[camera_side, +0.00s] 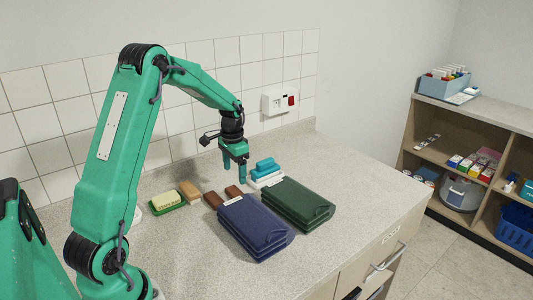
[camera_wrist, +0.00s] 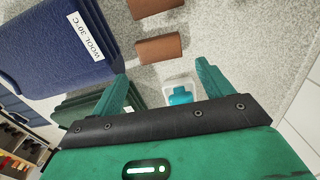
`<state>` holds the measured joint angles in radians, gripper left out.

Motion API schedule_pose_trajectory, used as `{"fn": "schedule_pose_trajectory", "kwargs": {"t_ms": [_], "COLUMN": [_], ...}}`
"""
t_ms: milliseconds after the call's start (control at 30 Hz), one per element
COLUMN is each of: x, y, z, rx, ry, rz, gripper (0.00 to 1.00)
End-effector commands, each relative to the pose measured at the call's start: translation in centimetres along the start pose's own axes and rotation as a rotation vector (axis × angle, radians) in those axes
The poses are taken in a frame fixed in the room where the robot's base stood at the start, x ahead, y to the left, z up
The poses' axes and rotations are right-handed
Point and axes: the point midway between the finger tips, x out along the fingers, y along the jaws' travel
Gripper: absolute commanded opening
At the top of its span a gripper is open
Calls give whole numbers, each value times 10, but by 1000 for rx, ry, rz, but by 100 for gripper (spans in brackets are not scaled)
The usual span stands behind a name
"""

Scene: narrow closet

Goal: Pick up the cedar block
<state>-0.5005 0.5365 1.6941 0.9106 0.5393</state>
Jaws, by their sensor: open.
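Two small reddish-brown wooden blocks lie on the speckled counter in the side view, one on the left (camera_side: 212,200) and one on the right (camera_side: 233,192). In the wrist view two brown blocks show, a nearer one (camera_wrist: 158,48) and one cut by the top edge (camera_wrist: 150,6). A paler tan block (camera_side: 189,190) lies further left. I cannot tell for sure which is the cedar block. My gripper (camera_side: 235,180) points down above the counter, close to the right brown block. Its fingers (camera_wrist: 163,78) are apart, with nothing between them.
A navy folded stack (camera_side: 255,226), labelled wool in the wrist view, and a dark green stack (camera_side: 297,202) lie in front. Teal items (camera_side: 265,165) on a white base stand behind. A green dish with yellow soap (camera_side: 168,200) is left. The tiled wall bounds the back.

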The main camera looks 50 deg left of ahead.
Motion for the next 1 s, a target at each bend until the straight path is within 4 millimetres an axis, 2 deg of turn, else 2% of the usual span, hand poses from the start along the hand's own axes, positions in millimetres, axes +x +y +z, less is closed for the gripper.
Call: {"fn": "schedule_pose_trajectory", "kwargs": {"t_ms": [300,667,1000], "x": [23,32,69], "y": [1,1,1], "z": [0,0,0], "rx": [-1,-1,-1], "ry": [-2,-2,-3], "rz": [1,1,2], "gripper": [79,79,79]}}
